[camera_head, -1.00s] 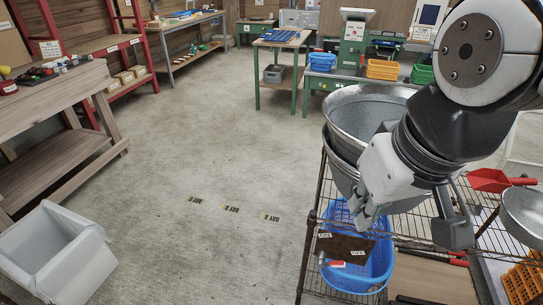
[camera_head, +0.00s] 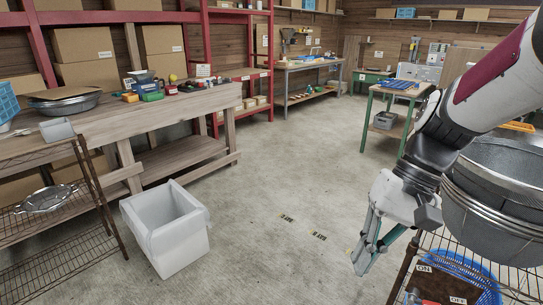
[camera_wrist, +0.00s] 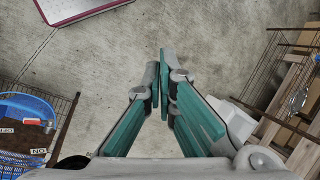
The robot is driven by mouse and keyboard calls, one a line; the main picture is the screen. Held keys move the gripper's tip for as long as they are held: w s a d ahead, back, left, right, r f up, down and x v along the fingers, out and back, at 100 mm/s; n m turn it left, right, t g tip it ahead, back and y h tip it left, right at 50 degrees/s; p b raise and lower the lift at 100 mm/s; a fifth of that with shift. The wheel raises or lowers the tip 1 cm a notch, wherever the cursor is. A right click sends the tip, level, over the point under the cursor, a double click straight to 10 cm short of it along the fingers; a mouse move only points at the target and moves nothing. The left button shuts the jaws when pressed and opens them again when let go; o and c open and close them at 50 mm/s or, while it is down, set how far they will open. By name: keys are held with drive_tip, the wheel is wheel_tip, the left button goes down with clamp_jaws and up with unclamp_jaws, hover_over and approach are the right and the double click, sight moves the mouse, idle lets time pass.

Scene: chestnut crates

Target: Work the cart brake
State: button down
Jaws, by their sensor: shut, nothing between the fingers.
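The wire cart (camera_head: 403,268) stands at the lower right, partly cut off. Its brown brake plate (camera_head: 440,286) carries ON and OFF labels, and the plate also shows at the left of the wrist view (camera_wrist: 20,142). A red-and-white lever (camera_wrist: 33,121) lies near the plate's edge by the blue basket. I cannot tell clearly which label the lever points to. My gripper (camera_head: 362,266) is shut and empty, hanging over the floor just left of the cart, apart from the lever. In the wrist view its teal fingers (camera_wrist: 162,80) meet above bare concrete.
A blue basket (camera_head: 478,266) and stacked metal sieves (camera_head: 500,190) are on the cart. A white bin (camera_head: 170,235) stands on the floor at left, near a wooden bench (camera_head: 170,105) and another wire rack (camera_head: 95,185). The middle floor is clear.

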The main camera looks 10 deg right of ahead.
drive_tip(key=w+d+f+m+t+y+b, duration=0.3)
drive_tip(key=w+d+f+m+y+b, duration=0.25)
drive_tip(key=f, duration=0.55)
drive_tip(key=w+d+f+m+t+y+b, duration=0.25)
drive_tip(key=w+d+f+y+b, duration=0.3)
drive_tip(key=w+d+f, duration=0.4)
drive_tip(key=s+d+f+m+t+h+b, duration=0.1)
drive_tip(key=d+f+m+t+b, duration=0.15)
drive_tip(key=d+f+t, duration=0.35)
drive_tip(key=d+f+m+t+b, duration=0.2)
drive_tip(key=d+f+m+t, duration=0.15)
drive_tip(key=f+t, duration=0.4)
drive_tip(key=s+d+f+m+t+h+b, duration=0.2)
drive_tip(key=s+d+f+m+h, duration=0.2)
drive_tip(key=f+h, duration=0.4)
drive_tip(key=s+d+f+m+t+h+b, duration=0.1)
drive_tip(key=s+d+f+m+h+b, duration=0.2)
drive_tip(key=f+m+h, duration=0.4)
drive_tip(key=s+d+f+m+t+h+b, duration=0.2)
drive_tip(key=s+d+f+m+h, duration=0.3)
drive_tip(key=f+h, duration=0.5)
drive_tip(key=shift+s+d+f+m+t+h+b, duration=0.3)
drive_tip(key=shift+s+d+m+h+b, duration=0.05)
drive_tip(key=shift+s+m+h, duration=0.25)
drive_tip(key=shift+w, duration=0.1)
